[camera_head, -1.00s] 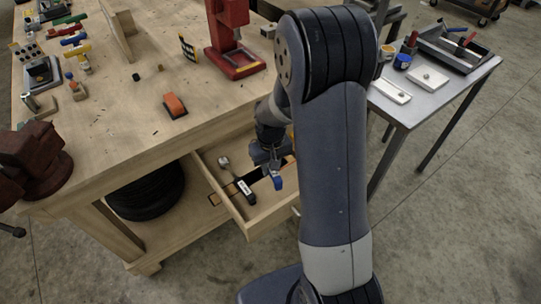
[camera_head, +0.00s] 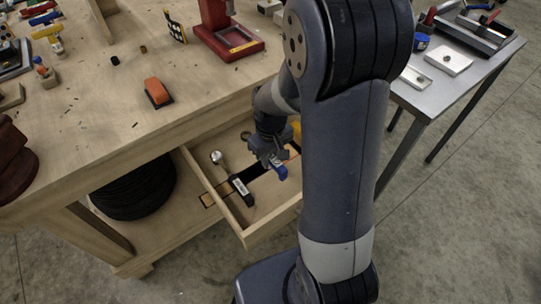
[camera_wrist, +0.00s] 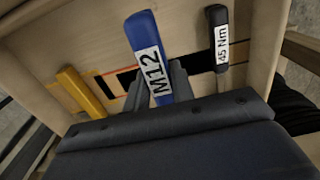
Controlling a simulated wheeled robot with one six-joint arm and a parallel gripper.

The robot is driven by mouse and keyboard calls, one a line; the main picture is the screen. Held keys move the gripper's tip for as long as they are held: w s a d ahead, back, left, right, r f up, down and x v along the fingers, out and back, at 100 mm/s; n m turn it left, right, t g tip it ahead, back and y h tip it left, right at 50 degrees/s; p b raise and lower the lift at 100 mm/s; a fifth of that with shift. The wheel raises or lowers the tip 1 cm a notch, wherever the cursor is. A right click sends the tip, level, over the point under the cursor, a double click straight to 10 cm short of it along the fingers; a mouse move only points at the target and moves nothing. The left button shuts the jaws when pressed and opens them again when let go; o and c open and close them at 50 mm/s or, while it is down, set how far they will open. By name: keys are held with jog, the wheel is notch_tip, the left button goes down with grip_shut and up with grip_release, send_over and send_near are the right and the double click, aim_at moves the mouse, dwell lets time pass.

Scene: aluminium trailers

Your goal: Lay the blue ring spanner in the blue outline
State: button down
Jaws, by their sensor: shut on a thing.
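My gripper (camera_head: 269,152) hangs over the open drawer (camera_head: 249,237) of the workbench. It is shut on the blue ring spanner (camera_head: 279,171), whose blue handle shows just below the jaws. In the wrist view the spanner's handle (camera_wrist: 143,28) carries a white M12 label and stands between my fingers (camera_wrist: 163,84). Its far end is hidden behind my gripper. Dark patches and a thin orange-red line mark the drawer floor. I cannot make out a blue outline in either view.
A torque wrench (camera_head: 240,186), labelled 45 Nm, lies in the drawer left of the spanner. A yellow tool (camera_wrist: 79,92) lies at the left in the wrist view. The drawer walls stand close around my gripper. A tyre (camera_head: 137,188) sits under the bench.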

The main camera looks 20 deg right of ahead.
aim_at(265, 175)
jog(key=shift+w+a+f+b, duration=0.15)
jog(key=shift+w+f+b, duration=0.3)
jog(key=shift+f+b, duration=0.8)
jog(key=shift+w+a+f+b, duration=0.2)
jog(key=shift+w+f+b, duration=0.5)
jog(key=shift+f, duration=0.95)
jog(key=shift+w+a+f+b, duration=0.15)
jog(key=shift+w+f+b, duration=0.1)
jog(key=shift+f+b, duration=1.1)
jog(key=shift+f, duration=0.15)
jog(key=c, duration=1.1)
grip_release()
notch_tip(265, 175, up, 11)
jog(key=shift+f+p, duration=0.1)
jog(key=shift+p, duration=1.05)
notch_tip(265, 175, down, 11)
jog(key=shift+f+b, duration=0.2)
jog(key=shift+b, duration=0.9)
jog(key=r+p, duration=0.1)
jog(key=r, duration=0.1)
jog(key=s+r+p, duration=0.1)
jog(key=shift+d+r, duration=0.2)
jog(key=shift+r, duration=0.15)
